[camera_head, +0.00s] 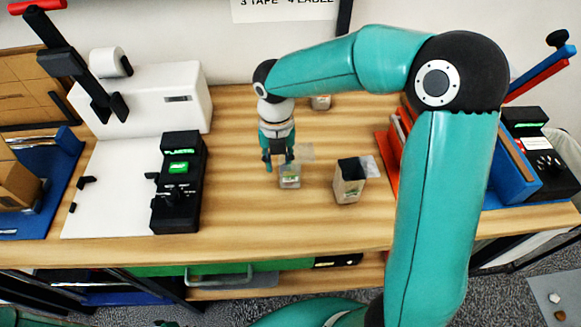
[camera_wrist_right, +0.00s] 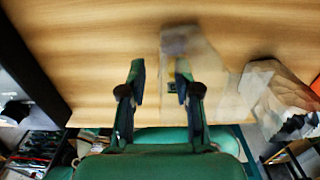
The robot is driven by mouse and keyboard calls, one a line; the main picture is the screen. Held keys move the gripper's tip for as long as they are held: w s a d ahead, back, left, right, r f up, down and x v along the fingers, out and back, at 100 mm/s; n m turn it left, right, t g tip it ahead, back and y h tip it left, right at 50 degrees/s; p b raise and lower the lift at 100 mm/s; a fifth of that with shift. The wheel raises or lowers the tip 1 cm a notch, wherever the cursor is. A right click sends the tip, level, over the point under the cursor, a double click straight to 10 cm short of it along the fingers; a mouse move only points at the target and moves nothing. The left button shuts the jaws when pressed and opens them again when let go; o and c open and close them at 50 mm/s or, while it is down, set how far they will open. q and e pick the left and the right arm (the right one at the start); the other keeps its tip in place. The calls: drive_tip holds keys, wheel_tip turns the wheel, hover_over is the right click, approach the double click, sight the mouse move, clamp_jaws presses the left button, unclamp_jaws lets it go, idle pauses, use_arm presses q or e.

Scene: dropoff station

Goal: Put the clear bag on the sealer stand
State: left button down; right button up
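A small clear bag (camera_head: 290,181) with a green patch stands on the wooden table near the middle in the head view. In the right wrist view the clear bag (camera_wrist_right: 196,50) is blurred and sits at the right finger, partly in the gap. My right gripper (camera_head: 279,163) points down just behind and left of the bag. Its fingers (camera_wrist_right: 160,80) are apart; I cannot tell whether one touches the bag. A white plate (camera_head: 110,190), perhaps the sealer stand, lies at left with a black unit (camera_head: 178,185) with green displays. My left gripper is not in view.
Another small item (camera_head: 320,102) stands at the back. A white machine (camera_head: 150,98) with a black lever stands behind the plate. Table between unit and clear bag is free.

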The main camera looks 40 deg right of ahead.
drive_tip(key=shift+f, duration=0.1)
drive_tip(key=shift+c, duration=0.3)
clamp_jaws()
